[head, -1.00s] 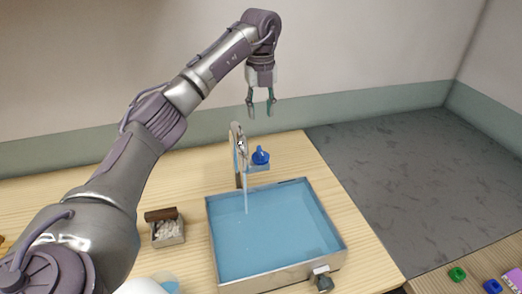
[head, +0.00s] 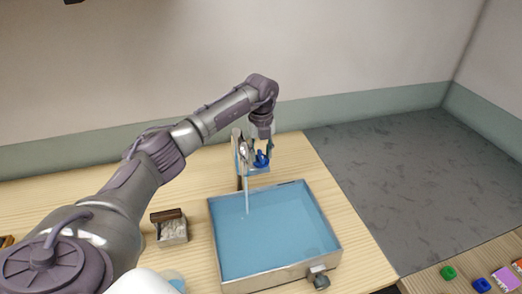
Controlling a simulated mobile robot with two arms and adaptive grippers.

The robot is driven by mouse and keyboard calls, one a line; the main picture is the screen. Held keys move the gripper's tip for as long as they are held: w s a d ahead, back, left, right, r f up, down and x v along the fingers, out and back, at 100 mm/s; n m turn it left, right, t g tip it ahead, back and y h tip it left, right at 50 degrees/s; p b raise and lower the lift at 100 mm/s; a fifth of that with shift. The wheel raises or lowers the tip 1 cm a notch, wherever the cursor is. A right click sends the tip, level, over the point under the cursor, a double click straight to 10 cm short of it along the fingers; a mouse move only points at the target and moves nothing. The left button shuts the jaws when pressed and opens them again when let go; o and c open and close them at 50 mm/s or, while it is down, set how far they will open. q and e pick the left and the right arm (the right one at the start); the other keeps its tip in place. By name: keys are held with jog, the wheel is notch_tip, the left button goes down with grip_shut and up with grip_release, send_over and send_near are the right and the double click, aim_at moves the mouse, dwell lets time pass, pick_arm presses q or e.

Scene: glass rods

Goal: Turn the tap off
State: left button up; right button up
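The metal tap (head: 241,152) stands at the back edge of a basin (head: 331,239) full of blue water. A pale stream (head: 247,203) runs from it into the water. Its blue handle (head: 261,160) sits to the right of the spout. My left gripper (head: 262,154) points down at the handle, with its fingers around or just beside it; the fingers look apart, and I cannot tell if they touch it. My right gripper is not in view.
A small box with white contents (head: 172,228) stands left of the basin on the wooden table (head: 350,255). A valve (head: 319,277) is on the basin's front right. Coloured blocks lie on another surface at the lower right.

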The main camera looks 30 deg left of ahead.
pick_arm(q)
grip_shut()
